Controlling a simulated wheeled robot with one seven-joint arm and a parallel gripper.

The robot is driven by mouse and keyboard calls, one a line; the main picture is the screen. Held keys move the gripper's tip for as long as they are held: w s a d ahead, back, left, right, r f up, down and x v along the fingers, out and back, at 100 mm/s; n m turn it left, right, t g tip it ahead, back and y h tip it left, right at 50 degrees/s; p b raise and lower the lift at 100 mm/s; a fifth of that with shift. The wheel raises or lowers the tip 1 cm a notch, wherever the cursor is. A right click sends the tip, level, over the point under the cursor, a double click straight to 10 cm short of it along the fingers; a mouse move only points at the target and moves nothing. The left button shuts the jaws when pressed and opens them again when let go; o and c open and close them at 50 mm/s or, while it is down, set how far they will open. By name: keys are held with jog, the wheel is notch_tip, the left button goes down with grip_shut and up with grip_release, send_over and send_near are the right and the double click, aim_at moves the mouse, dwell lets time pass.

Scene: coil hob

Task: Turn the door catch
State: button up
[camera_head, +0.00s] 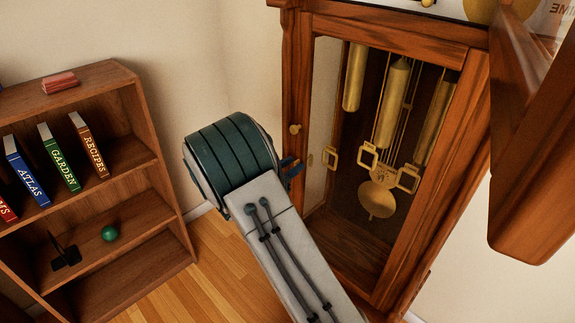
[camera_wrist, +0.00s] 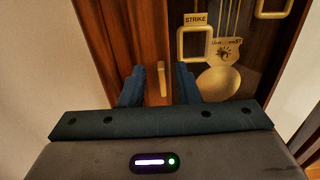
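The tall wooden clock case (camera_head: 395,28) has a glazed front that looks shut. A small brass catch (camera_head: 295,129) sits on its left upright. In the wrist view the catch (camera_wrist: 162,78) is a narrow upright brass bar on the wood. My gripper (camera_head: 293,168) is close to the left upright, just below the catch in the head view. In the wrist view my gripper (camera_wrist: 160,84) is open, with one blue finger on each side of the catch in the picture. Gaps show on both sides of the bar; I cannot tell whether the fingertips reach past it.
Behind the glass hang brass weights (camera_head: 393,100) and a pendulum bob (camera_head: 377,199), with brass frames, one labelled STRIKE (camera_wrist: 194,42). A wooden frame (camera_head: 535,140) juts into the near right. A bookshelf (camera_head: 150,208) stands left. Some wooden floor (camera_head: 215,262) is clear between.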

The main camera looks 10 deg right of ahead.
jog(key=shift+a+r, duration=0.15)
jog(key=shift+r, duration=0.1)
jog(key=shift+s+a+r, duration=0.1)
jog(key=shift+s+a, duration=0.1)
jog(key=shift+s, duration=0.05)
grip_shut()
jog(key=shift+w+d, duration=0.1)
jog(key=shift+d, duration=0.1)
jog(key=shift+d, duration=0.1)
